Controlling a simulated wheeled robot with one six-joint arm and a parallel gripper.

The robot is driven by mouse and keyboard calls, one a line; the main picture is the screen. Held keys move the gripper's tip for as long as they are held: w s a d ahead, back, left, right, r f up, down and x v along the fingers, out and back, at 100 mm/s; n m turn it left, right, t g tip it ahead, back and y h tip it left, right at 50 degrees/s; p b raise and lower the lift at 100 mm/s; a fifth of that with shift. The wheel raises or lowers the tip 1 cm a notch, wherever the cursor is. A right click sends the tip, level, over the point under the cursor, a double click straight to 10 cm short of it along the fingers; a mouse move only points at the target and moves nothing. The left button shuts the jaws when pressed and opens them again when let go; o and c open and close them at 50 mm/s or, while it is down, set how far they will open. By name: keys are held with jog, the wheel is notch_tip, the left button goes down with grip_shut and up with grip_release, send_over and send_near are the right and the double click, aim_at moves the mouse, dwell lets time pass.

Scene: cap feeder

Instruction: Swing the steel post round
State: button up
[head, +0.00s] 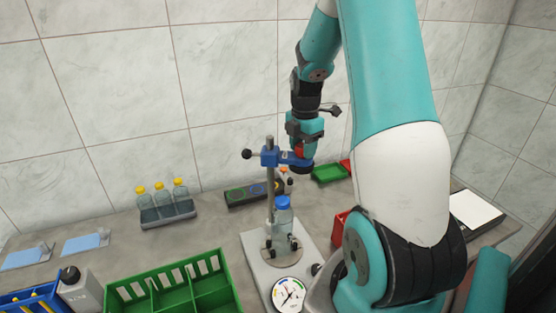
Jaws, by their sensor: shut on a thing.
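The steel post (270,191) stands upright on a pale base plate (258,261) in the head view. A blue clamp head (269,158) with a black knob at its left sits near the post's top. Its blue arm (288,157) reaches right and carries a dark round piece (301,168). My gripper (301,153) comes down from above and is shut on the outer end of this arm; the fingertips are partly hidden. A clear bottle (283,221) with a blue cap stands in a holder on the plate, below and left of the dark piece.
A dial gauge (289,294) is at the plate's front. A green divided crate (178,287) is at front left. A rack (168,214) of yellow-capped bottles and a dark panel (243,196) stand behind. A green tray (329,173) lies back right. My arm hides much of the right side.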

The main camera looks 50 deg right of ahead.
jog(key=shift+w+d+n+p, duration=0.3)
jog(key=shift+w+d+n, duration=0.15)
jog(key=shift+n, duration=0.35)
jog(key=shift+w+d+n+p, duration=0.25)
jog(key=shift+w+d+n, duration=0.15)
jog(key=shift+n, duration=0.4)
jog(key=shift+w, duration=0.1)
jog(key=shift+w+d+n+p, duration=0.25)
jog(key=shift+w+n, duration=0.2)
jog(key=shift+n, duration=0.25)
jog(key=shift+w+d+n+p, duration=0.25)
jog(key=shift+w+n, duration=0.15)
jog(key=shift+n, duration=0.3)
jog(key=o, duration=0.9)
